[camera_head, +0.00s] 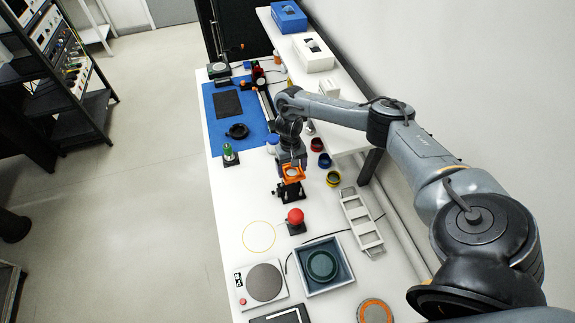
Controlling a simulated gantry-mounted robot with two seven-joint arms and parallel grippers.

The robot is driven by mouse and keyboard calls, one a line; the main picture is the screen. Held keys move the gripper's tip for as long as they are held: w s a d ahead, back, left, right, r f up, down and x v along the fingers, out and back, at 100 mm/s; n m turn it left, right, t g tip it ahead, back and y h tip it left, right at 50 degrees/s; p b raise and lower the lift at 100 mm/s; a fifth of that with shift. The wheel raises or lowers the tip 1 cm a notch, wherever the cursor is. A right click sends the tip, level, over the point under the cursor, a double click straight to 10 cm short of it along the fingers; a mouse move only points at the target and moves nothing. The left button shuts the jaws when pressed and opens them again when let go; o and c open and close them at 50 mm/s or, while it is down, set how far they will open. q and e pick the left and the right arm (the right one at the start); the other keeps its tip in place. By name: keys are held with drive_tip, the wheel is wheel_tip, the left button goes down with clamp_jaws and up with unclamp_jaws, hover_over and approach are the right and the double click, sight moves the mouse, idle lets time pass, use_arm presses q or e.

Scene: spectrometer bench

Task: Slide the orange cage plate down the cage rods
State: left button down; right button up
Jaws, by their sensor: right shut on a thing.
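The orange cage plate (293,173) is a small bright square frame near the middle of the bench. My right gripper (292,164) reaches down onto it from above and is shut on it. A dark mount (288,191) stands on the bench just below the plate. The cage rods are too small and too covered by the gripper to make out. I cannot tell whether the plate is around the rods or above them. My left gripper is not in view.
A red button (295,216) stands just in front of the mount. A grey-blue tray (345,272) holds a green disc. A grey rack (361,222) lies to the right. A blue mat (221,127) and a green-topped device (229,155) are left. A raised shelf (345,92) runs behind.

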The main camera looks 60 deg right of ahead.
idle(0.3)
drive_tip(key=shift+f+b, duration=1)
drive_tip(key=shift+f, duration=1.85)
drive_tip(key=shift+p, duration=0.4)
drive_tip(key=shift+p, duration=0.35)
drive_tip(key=shift+p, duration=0.35)
